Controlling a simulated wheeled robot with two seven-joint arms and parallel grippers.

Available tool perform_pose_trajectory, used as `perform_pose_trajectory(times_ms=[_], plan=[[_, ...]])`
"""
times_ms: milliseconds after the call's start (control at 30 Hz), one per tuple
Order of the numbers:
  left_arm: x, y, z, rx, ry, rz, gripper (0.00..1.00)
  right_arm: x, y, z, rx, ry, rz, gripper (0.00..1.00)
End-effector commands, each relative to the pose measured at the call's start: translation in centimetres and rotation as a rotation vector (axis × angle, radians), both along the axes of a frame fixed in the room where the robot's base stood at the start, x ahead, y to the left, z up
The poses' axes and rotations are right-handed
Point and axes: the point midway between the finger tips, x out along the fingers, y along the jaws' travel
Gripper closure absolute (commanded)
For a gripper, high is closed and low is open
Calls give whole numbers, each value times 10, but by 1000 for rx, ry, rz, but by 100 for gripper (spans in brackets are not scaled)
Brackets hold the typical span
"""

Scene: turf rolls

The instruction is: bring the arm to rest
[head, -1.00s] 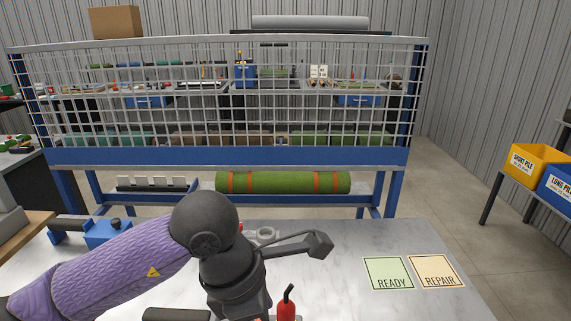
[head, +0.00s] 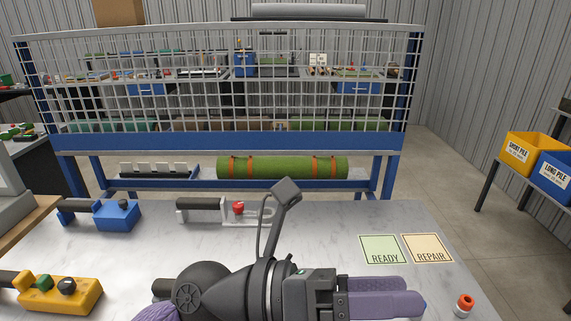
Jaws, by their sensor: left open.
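My left gripper (head: 416,298) is at the bottom of the head view, low over the marble-topped table (head: 335,222). Its dark wrist lies sideways, and its purple fingers point right. The jaws are open, with nothing seen between them. A short camera arm sticks up from the wrist. My right gripper is not in view.
A blue tool (head: 118,214), a white tool with a red knob (head: 225,211) and a yellow tool (head: 60,293) lie on the table. The READY card (head: 382,249), REPAIR card (head: 427,248) and a red-topped item (head: 465,304) are at right. A green roll (head: 282,167) lies behind.

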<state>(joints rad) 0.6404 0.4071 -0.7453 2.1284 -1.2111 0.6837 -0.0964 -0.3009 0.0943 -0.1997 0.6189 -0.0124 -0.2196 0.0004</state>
Motion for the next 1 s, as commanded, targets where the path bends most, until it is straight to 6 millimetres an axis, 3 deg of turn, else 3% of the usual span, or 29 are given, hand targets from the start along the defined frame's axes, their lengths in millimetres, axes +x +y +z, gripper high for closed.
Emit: perform_pose_trajectory(times_ms=[100, 167, 233, 300, 400, 500, 667, 700, 800, 833, 1000], plan=[[39, 35, 34, -415, 426, 208, 19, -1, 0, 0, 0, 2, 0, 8], [75, 74, 26, -647, 731, 383, 19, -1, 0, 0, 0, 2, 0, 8], [107, 126, -18, -870, 1106, 619, 19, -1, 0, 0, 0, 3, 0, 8], [115, 165, -76, -1011, 1428, 842, 19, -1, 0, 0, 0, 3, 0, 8], [95, 200, -155, -1108, 1797, 1115, 19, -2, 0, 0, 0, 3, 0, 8], [58, 218, -212, -1132, 2078, 1338, 19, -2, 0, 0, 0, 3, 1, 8], [-13, 229, -271, -1082, 2432, 1644, 19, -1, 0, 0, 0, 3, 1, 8], [-32, 230, -281, 1006, -2391, -1633, 19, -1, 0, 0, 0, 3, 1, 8], [-79, 231, -298, 811, -2242, -1571, 19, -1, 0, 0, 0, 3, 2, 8], [-86, 231, -306, 774, -2215, -1562, 19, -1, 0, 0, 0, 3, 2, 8], [-79, 230, -379, 738, -2196, -1582, 19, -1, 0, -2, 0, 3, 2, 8]])
